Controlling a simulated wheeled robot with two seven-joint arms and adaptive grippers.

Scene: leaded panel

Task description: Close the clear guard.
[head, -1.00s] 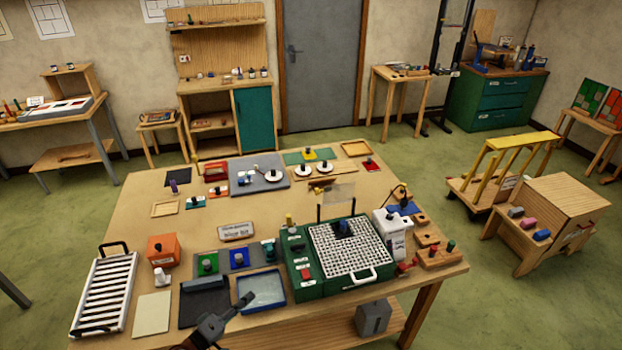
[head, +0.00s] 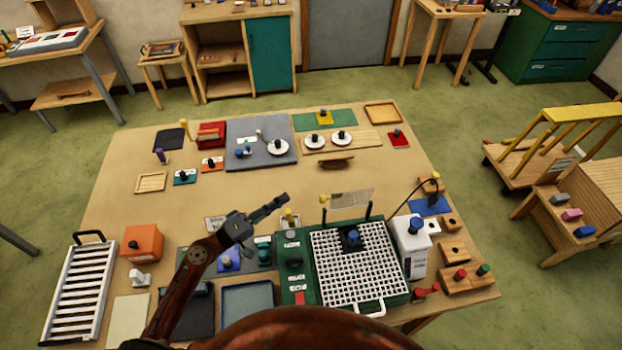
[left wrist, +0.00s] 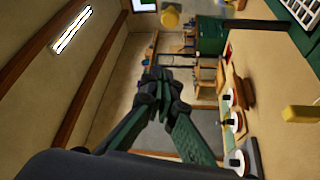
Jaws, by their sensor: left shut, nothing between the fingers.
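The clear guard (head: 350,198) is a see-through panel standing raised on two dark posts at the back of the green machine (head: 297,292). A yellow knob (head: 324,198) sits at its left end. The white grid bed (head: 352,270) below it is uncovered, with a blue-knobbed dark block (head: 351,238) on it. My left gripper (head: 282,200) is shut and empty, above the table left of the guard and apart from it. In the left wrist view its fingers (left wrist: 160,78) meet at the tips. My right gripper is not in view.
A white bottle (head: 412,250) with a blue cap and a thin dark curved stem stand right of the machine. A yellow-topped post (head: 289,217) stands at its back left corner, close to my left gripper. An orange box (head: 142,243) and white rack (head: 77,290) are further left.

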